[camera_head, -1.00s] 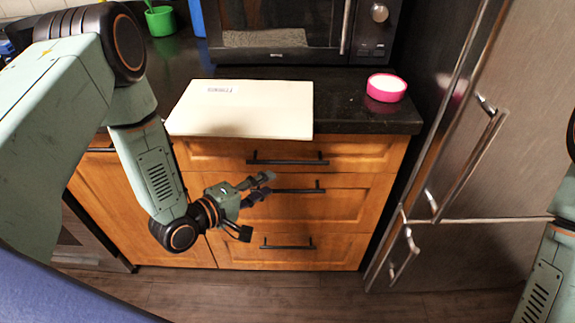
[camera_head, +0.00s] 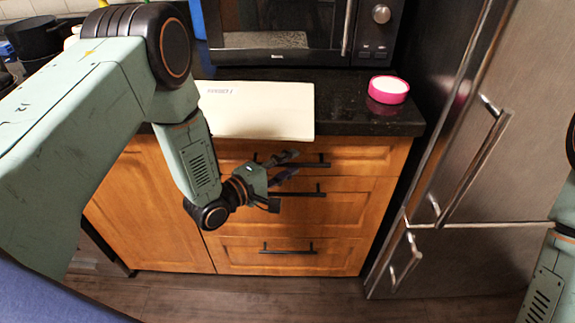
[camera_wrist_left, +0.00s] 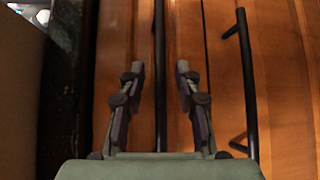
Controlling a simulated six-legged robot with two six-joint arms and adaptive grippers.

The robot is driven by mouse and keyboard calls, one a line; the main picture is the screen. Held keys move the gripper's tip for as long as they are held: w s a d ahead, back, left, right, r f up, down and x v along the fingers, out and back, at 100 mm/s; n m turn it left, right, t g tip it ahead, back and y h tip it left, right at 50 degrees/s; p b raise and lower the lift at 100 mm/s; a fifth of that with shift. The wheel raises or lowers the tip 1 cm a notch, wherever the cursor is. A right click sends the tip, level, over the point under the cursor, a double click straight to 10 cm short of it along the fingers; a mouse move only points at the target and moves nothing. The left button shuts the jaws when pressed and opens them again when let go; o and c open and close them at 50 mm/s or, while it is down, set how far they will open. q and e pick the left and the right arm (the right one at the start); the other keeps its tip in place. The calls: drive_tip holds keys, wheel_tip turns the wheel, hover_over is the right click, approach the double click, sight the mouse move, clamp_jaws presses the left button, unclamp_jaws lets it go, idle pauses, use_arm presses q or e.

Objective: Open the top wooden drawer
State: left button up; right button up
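The top wooden drawer (camera_head: 365,154) is shut, just under the dark counter. Its black bar handle (camera_head: 312,164) is partly hidden behind my left gripper (camera_head: 288,166). In the left wrist view, that handle (camera_wrist_left: 160,40) runs lengthwise between the two fingers of the gripper (camera_wrist_left: 160,80). The fingers are open, with a gap on each side of the bar. The middle drawer's handle (camera_head: 312,190) is just below the gripper and also shows to the right in the wrist view (camera_wrist_left: 245,80). My right gripper is out of view; only part of the right arm shows.
A cream board (camera_head: 260,115) lies on the counter (camera_head: 345,122), reaching its front edge. A pink round container (camera_head: 388,89) and a microwave (camera_head: 290,35) stand on it. A steel fridge (camera_head: 500,170) is to the right. The floor before the drawers is clear.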

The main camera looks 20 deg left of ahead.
use_arm(q)
clamp_jaws()
idle(0.3)
idle(0.5)
